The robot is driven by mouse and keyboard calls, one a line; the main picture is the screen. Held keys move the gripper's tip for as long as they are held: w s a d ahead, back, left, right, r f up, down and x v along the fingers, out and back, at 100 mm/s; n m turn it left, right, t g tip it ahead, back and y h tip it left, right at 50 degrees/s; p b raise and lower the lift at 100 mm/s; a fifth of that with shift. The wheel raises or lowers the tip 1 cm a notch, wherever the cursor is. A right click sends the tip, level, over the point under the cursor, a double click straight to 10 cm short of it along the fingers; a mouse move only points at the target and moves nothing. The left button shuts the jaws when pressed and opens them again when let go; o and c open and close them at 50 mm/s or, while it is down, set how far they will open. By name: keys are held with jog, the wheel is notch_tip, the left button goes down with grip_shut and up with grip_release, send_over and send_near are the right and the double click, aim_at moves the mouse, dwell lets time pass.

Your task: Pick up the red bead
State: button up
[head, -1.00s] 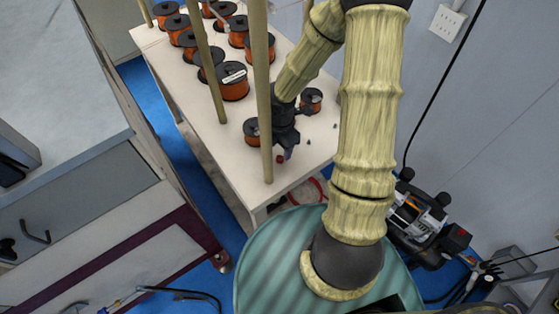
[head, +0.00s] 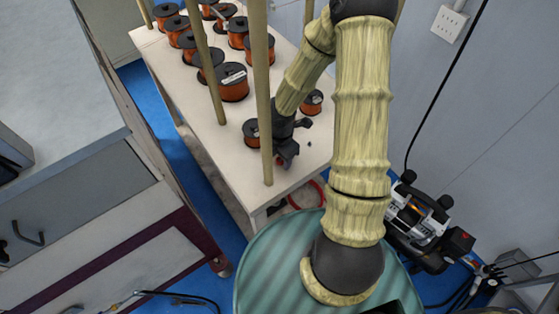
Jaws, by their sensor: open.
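The red bead (head: 280,161) is a tiny red spot on the white table near its front end. It is mostly hidden by my gripper. My dark gripper (head: 286,159) reaches down right over the bead, with its fingertips close around or beside it. The jaws are open. I cannot tell whether a finger touches the bead.
A copper wire spool (head: 251,133) stands just left of my gripper and another spool (head: 312,102) stands behind it to the right. Several more spools fill the far part of the table (head: 215,150). Wooden posts (head: 263,100) rise close to the left.

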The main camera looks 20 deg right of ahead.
grip_shut()
dwell(0.3)
